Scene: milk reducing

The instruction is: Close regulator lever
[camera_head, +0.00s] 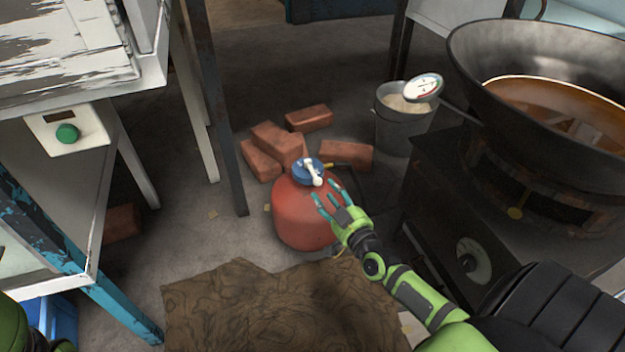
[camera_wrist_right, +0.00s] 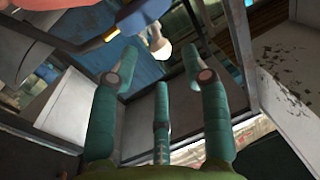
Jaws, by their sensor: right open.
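A red gas cylinder (camera_head: 301,215) stands on the floor in the middle of the head view. A blue regulator (camera_head: 303,171) with a white lever (camera_head: 313,172) sits on its top. My right gripper (camera_head: 328,199) is open, its teal fingers spread at the cylinder's upper right side, just below the lever in the picture. In the right wrist view the white lever (camera_wrist_right: 160,46) shows beyond and between the fingers (camera_wrist_right: 160,70), apart from them, with the blue regulator (camera_wrist_right: 106,38) to its left. Nothing is in the fingers. My left gripper is out of view.
Bricks (camera_head: 275,150) lie behind the cylinder, and a bucket (camera_head: 405,122) stands farther right. A dark stove (camera_head: 450,200) with a large pan (camera_head: 480,70) is on the right. Brown cloth (camera_head: 240,310) lies in front. A table leg (camera_head: 226,150) stands to the left.

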